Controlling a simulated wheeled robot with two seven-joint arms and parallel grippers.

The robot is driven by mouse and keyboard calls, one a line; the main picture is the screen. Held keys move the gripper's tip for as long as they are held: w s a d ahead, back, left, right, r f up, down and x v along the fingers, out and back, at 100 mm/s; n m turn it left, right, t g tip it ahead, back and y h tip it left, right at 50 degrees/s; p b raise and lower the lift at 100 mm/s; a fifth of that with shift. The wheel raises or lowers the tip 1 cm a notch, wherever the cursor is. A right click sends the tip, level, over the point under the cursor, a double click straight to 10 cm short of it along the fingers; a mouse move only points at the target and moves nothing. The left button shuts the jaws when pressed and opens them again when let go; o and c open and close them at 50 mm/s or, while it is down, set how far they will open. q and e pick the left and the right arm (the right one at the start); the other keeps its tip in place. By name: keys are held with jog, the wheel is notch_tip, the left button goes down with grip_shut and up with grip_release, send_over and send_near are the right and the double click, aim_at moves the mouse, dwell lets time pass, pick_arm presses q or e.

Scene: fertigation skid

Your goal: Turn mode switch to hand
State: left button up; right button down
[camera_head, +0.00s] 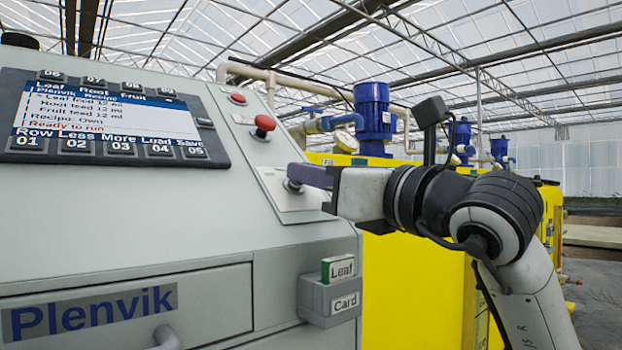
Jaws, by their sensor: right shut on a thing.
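The mode switch (292,186) is a small round metal-ringed knob on a pale plate (272,180) on the sloping front of the grey cabinet (200,230). My right gripper (305,176) reaches in from the right, with its purple fingers shut on the switch. The fingers cover most of the knob, so its pointer and any position labels cannot be read. My left gripper is not in view.
A red mushroom button (264,124) sits just above the switch, with a small red lamp (238,99) above it. A screen (110,115) is at left. A card holder (330,295) juts out below.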

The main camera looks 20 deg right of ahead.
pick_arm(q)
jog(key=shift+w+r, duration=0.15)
pick_arm(e)
jog(key=shift+w+a+f, duration=0.1)
jog(key=shift+a+f, duration=0.1)
jog(key=shift+f, duration=0.25)
jog(key=c, duration=1.9)
grip_release()
jog(key=shift+d+r, duration=0.1)
jog(key=shift+r, duration=0.1)
jog(key=shift+s+d, duration=0.15)
jog(key=shift+s, duration=0.3)
pick_arm(q)
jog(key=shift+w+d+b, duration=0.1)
jog(key=shift+b, duration=0.35)
pick_arm(e)
jog(key=v, duration=0.9)
jog(key=shift+s, duration=0.15)
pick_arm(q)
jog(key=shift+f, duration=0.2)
